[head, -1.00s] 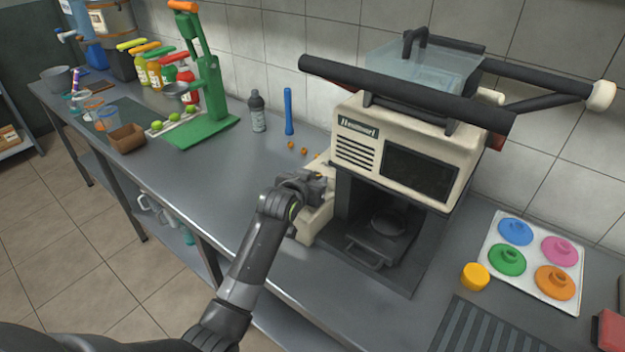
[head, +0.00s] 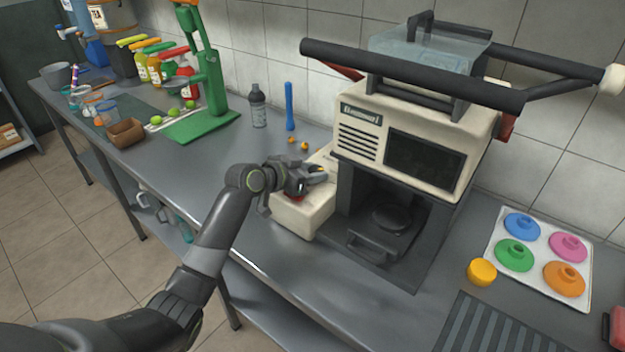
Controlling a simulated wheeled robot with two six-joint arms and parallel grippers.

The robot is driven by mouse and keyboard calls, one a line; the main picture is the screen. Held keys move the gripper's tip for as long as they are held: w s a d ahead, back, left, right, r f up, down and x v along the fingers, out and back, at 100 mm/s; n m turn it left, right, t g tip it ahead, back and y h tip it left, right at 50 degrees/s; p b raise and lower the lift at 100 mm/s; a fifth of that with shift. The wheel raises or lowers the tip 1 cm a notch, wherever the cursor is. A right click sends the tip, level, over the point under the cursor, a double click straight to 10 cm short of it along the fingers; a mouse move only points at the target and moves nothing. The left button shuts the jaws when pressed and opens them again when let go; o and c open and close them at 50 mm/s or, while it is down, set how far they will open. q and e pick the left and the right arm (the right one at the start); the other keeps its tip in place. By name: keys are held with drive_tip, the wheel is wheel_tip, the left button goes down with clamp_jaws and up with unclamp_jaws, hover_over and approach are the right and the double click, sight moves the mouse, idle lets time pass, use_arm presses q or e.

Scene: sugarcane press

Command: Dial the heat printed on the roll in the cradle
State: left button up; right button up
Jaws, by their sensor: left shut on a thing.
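The cream press (head: 410,110) stands right of the middle, with a dark window and an open dark bay below. A low cream box (head: 302,215) adjoins its left side. My left gripper (head: 312,177) is over this box, shut on a small part there that its fingers mostly hide. A bit of orange and a bit of red show around the fingers. I cannot make out a dial scale, a roll in a cradle or a printed heat. My right gripper is not in view.
A white tray (head: 488,246) with coloured lids lies right of the press, a yellow knob-like piece (head: 481,272) beside it. A blue stick (head: 289,106), a grey bottle (head: 257,108) and a green press (head: 210,85) stand left.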

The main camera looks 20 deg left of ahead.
use_arm(q)
drive_tip(key=m+b, duration=0.1)
drive_tip(key=g+h+b, duration=0.1)
drive_tip(key=b, duration=0.1)
drive_tip(key=f+m+h+b, duration=0.1)
drive_tip(key=shift+w+a+m+g+b, duration=0.15)
drive_tip(key=shift+a+m+g+b, duration=0.1)
drive_tip(key=shift+m+g+b, duration=0.1)
drive_tip(key=shift+r+m+g+h+b, duration=0.1)
drive_tip(key=shift+m+g+h+b, duration=0.25)
drive_tip(key=shift+h+b, duration=0.25)
drive_tip(key=m+g+h+b, duration=0.1)
drive_tip(key=b, duration=0.1)
drive_tip(key=m+g+b, duration=0.1)
drive_tip(key=b, duration=0.1)
drive_tip(key=shift+w+r+m+g+h, duration=0.15)
drive_tip(key=shift+r+m+g+h, duration=0.15)
drive_tip(key=shift+m+g+h, duration=0.1)
drive_tip(key=shift+a+r+m+g+b, duration=0.1)
drive_tip(key=shift+m+g+b, duration=0.35)
drive_tip(key=shift+b, duration=0.25)
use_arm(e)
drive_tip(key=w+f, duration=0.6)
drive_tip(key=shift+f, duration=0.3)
use_arm(q)
drive_tip(key=o, duration=1)
